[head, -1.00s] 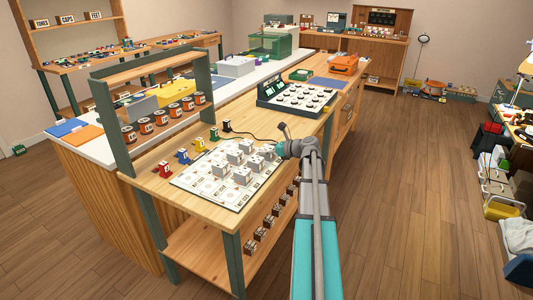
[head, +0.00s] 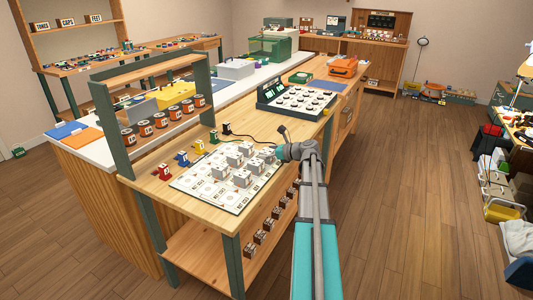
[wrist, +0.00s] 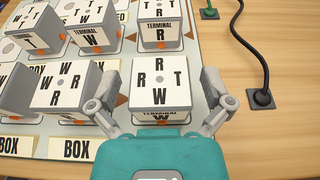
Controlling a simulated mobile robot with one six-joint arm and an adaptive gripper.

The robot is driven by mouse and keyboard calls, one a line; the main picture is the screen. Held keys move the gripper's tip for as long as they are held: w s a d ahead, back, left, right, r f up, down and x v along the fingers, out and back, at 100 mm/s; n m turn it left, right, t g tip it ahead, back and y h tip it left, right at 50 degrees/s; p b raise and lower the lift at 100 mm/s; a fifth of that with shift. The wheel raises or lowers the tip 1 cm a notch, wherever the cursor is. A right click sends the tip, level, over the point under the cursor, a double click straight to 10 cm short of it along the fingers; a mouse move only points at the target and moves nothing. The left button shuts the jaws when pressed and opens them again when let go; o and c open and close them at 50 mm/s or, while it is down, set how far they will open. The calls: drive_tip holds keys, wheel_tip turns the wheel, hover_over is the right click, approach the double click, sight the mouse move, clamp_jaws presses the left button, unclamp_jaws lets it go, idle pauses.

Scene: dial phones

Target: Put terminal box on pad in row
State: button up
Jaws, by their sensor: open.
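A white-topped terminal box (wrist: 160,80) with R, T and W letters sits between the two fingers of my gripper (wrist: 160,104) in the wrist view. The fingers are apart, one on each side of it; whether they touch it I cannot tell. Several similar grey and white terminal boxes (wrist: 160,25) stand close by on the white board. In the head view the boxes (head: 241,179) stand in rows on the board (head: 205,190), with bare printed pads at the front left. My gripper (head: 281,146) is at the board's right side, mostly hidden by my arm.
A black cable ends in a socket (wrist: 263,98) on the wooden bench, right of my gripper. Small coloured posts (head: 183,158) line the board's back edge. A dial console (head: 298,97) stands beyond. A shelf frame with orange cans (head: 161,117) rises at the left.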

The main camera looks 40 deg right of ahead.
drive_tip(key=shift+r, duration=0.1)
drive_tip(key=shift+r, duration=0.1)
drive_tip(key=p+v, duration=0.3)
drive_tip(key=v, duration=0.9)
drive_tip(key=shift+p, duration=0.4)
drive_tip(key=shift+a, duration=0.1)
idle(0.4)
